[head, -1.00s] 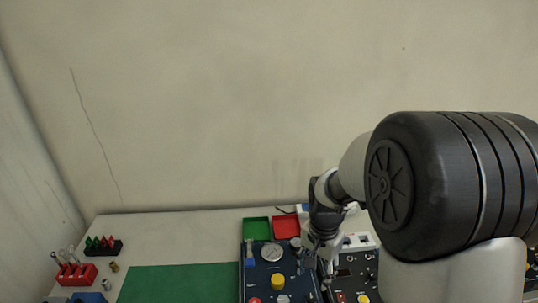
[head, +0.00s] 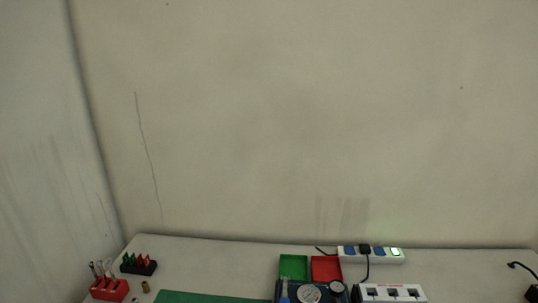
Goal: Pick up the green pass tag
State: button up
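Green pointed pieces (head: 128,259), which look like the green pass tags, stand upright at the left of a small black holder (head: 139,269). The holder is on the table at the back left in the head view. Red pieces (head: 147,260) of similar shape stand to their right in the same holder. The pieces are too small to make out any lettering. My gripper and arm are out of the head view.
A red block (head: 110,290) holding tools and a brass piece (head: 146,286) are near the holder. A green mat (head: 205,297), green tray (head: 293,266), red tray (head: 326,268), gauge (head: 309,293) and power strip (head: 372,256) lie to the right.

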aim_at(132, 258)
jog(key=j+u, duration=0.1)
jog(key=u, duration=1.35)
jog(key=i+l, duration=0.05)
